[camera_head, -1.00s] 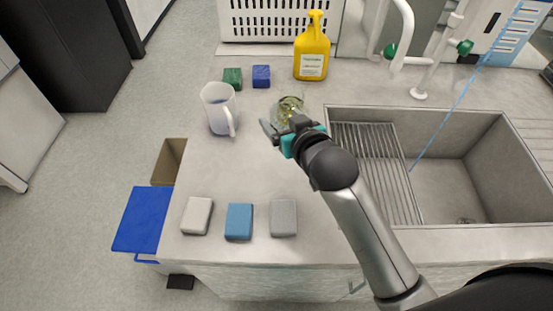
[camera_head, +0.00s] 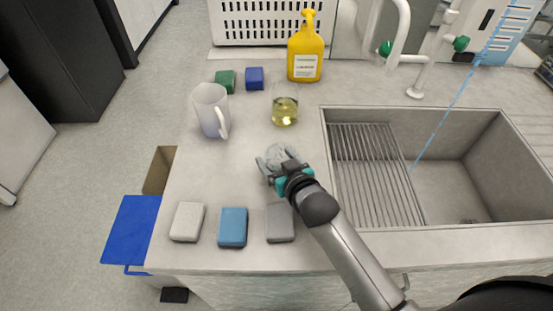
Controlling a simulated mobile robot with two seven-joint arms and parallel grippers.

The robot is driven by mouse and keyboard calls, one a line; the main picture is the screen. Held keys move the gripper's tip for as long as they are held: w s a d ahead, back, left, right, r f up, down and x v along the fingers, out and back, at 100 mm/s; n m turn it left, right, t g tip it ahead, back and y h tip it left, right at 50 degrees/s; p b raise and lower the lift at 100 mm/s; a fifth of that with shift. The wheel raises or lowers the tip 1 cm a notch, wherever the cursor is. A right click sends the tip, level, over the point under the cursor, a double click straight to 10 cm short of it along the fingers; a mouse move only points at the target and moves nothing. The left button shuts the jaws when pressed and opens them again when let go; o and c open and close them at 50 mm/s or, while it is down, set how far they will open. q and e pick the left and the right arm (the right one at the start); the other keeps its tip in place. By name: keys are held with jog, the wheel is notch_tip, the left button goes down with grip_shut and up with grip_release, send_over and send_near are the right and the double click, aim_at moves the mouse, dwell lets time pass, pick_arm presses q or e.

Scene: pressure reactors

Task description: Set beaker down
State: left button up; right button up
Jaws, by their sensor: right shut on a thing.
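A clear glass beaker (camera_head: 285,108) with yellow liquid stands upright on the grey counter, behind my right gripper and apart from it. My right gripper (camera_head: 274,166) is shut on a crumpled grey cloth-like thing (camera_head: 282,153) over the middle of the counter. Whether the grey thing touches the counter is hard to tell. My left gripper is not in view.
A white jug (camera_head: 210,110) stands left of the beaker. Green (camera_head: 226,80) and blue (camera_head: 254,78) blocks and a yellow bottle (camera_head: 305,55) are behind. Several sponge-like blocks (camera_head: 232,227) line the front edge. A sink (camera_head: 432,112) lies right.

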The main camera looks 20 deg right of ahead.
jog(key=shift+f, duration=0.1)
jog(key=o, duration=1.2)
jog(key=shift+o, duration=0.2)
jog(key=shift+s, duration=0.2)
jog(key=p+v, duration=0.2)
jog(key=v, duration=0.9)
jog(key=shift+s+r, duration=0.25)
jog(key=shift+r, duration=0.1)
